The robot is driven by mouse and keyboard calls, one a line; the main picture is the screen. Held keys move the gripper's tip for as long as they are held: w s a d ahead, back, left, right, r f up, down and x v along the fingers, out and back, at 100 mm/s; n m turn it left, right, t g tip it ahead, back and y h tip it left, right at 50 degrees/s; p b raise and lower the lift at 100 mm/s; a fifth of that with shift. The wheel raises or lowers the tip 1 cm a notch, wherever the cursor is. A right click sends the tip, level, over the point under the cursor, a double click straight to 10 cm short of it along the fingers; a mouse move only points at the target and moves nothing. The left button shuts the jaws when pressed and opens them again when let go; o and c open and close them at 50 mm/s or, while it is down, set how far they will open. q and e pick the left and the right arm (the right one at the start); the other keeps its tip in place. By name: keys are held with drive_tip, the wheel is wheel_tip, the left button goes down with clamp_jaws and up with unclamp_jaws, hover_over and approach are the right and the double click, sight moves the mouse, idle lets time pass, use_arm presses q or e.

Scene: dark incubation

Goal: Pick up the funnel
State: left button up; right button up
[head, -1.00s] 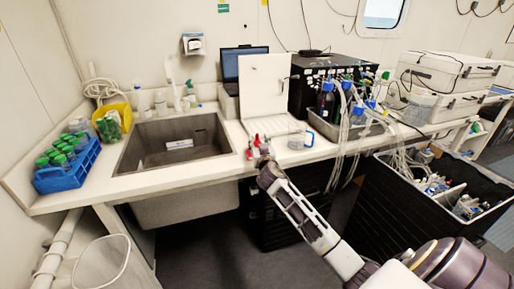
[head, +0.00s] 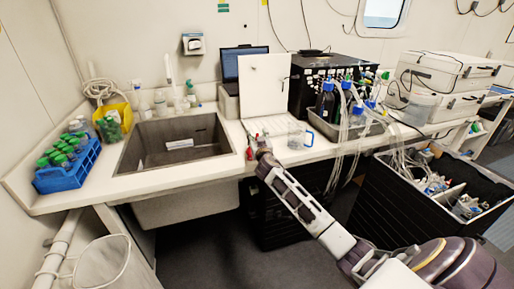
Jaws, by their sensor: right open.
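I cannot clearly pick out a funnel in the head view. My right gripper (head: 257,146) is at the front edge of the white counter (head: 215,183), just right of the sink. It is open, with small red parts at its fingers; no held object can be made out. A clear vessel with a blue handle (head: 298,136) stands on the counter to its right, apart from it. My left gripper is not in view.
The sink (head: 216,150) is left of my right gripper. A blue rack (head: 68,180) of green-capped bottles stands at the far left. A grey tray (head: 326,128) of bottles with hanging tubes is at the right, above a black crate (head: 395,205).

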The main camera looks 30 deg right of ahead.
drive_tip(key=shift+c, duration=0.4)
drive_tip(key=c, duration=1)
drive_tip(key=shift+f, duration=0.1)
